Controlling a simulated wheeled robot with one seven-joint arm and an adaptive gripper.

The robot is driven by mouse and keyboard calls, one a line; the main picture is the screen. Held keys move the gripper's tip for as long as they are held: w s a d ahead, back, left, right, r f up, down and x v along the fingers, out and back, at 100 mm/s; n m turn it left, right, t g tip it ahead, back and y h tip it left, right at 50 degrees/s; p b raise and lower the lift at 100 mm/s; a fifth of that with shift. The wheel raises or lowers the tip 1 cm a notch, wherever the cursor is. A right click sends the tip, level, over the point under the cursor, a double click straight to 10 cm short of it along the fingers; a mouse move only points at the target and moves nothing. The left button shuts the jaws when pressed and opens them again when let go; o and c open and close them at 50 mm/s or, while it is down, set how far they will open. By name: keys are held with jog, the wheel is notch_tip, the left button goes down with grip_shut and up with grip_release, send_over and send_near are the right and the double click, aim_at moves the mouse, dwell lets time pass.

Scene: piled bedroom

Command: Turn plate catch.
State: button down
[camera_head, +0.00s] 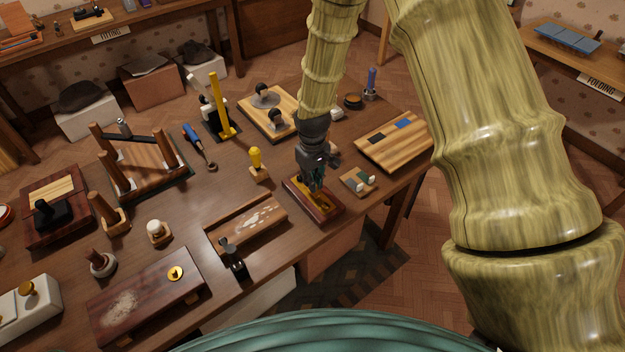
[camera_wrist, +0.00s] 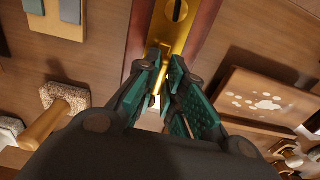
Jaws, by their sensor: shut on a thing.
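The plate catch is a brass plate (camera_wrist: 176,38) on a dark red wooden base (camera_head: 331,209), near the right front part of the table. A slot or hole shows in the plate in the wrist view. A narrow brass piece (camera_wrist: 157,82) stands between my fingers. My gripper (camera_wrist: 165,80) points down over the catch and is shut on this brass piece. In the camera_head view my gripper (camera_head: 314,186) hides much of the plate. How far the piece is turned is hard to tell.
The table (camera_head: 210,188) is crowded. A striped board (camera_head: 395,140) lies farther right.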

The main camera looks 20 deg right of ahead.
jog(key=shift+w+r, duration=0.1)
jog(key=c, duration=1.5)
grip_release()
notch_tip(320, 180, up, 12)
jog(key=shift+f, duration=0.1)
